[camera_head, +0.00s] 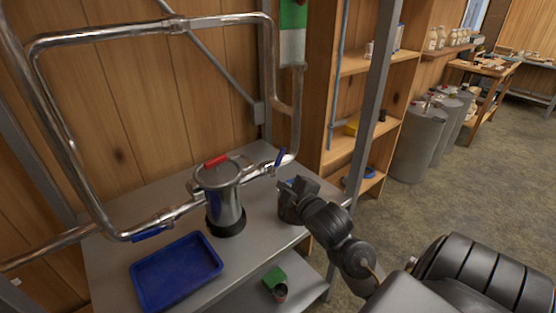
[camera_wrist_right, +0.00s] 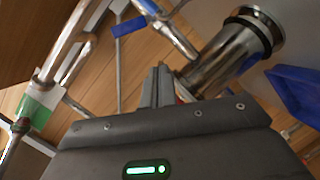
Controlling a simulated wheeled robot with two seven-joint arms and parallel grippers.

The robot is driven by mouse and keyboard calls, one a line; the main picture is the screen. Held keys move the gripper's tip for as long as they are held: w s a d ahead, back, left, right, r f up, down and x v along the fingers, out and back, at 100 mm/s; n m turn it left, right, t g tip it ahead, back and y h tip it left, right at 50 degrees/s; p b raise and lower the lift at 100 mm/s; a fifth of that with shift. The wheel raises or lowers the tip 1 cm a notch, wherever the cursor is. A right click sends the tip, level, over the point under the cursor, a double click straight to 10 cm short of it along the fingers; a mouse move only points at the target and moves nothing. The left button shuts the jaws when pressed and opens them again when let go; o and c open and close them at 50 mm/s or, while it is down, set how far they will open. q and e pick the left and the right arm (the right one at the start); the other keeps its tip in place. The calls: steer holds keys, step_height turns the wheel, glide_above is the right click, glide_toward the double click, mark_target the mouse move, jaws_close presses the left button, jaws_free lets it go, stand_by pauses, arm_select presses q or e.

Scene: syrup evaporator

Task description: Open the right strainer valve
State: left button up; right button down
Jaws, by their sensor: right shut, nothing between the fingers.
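The metal strainer canister (camera_head: 224,200) with a red lid handle (camera_head: 216,161) stands on the steel table. The right strainer valve's blue handle (camera_head: 280,157) sticks up at an angle to its pipe, right of the canister. Another blue handle (camera_head: 150,234) lies along the pipe on the left. My right gripper (camera_head: 284,184) is shut and empty, just below and in front of the right handle, seemingly apart from it. In the right wrist view, the closed fingers (camera_wrist_right: 160,72) point between the blue handle (camera_wrist_right: 128,27) and the canister (camera_wrist_right: 225,60). My left gripper is out of view.
A blue tray (camera_head: 176,271) lies on the table (camera_head: 120,215) at the front left. Metal pipes (camera_head: 150,27) loop above it. A grey post (camera_head: 372,100) and wooden shelf (camera_head: 358,62) stand to the right. A green item (camera_head: 274,278) sits on the lower shelf.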

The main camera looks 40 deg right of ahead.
mark_target(279, 159)
steer(key=shift+n+t+h, duration=0.3)
steer(key=shift+n+t, duration=0.1)
steer(key=shift+t, duration=0.2)
steer(key=w+d, duration=0.2)
steer(key=w, duration=0.1)
steer(key=w+d+b, duration=0.1)
steer(key=w+d, duration=0.1)
steer(key=w, duration=0.1)
steer(key=w+d+r+b, duration=0.1)
steer(key=w+d, duration=0.1)
steer(key=w, duration=0.2)
steer(key=shift+r, duration=0.1)
steer(key=shift+s+d, duration=0.1)
steer(key=shift+d, duration=0.25)
steer(key=shift+f, duration=0.25)
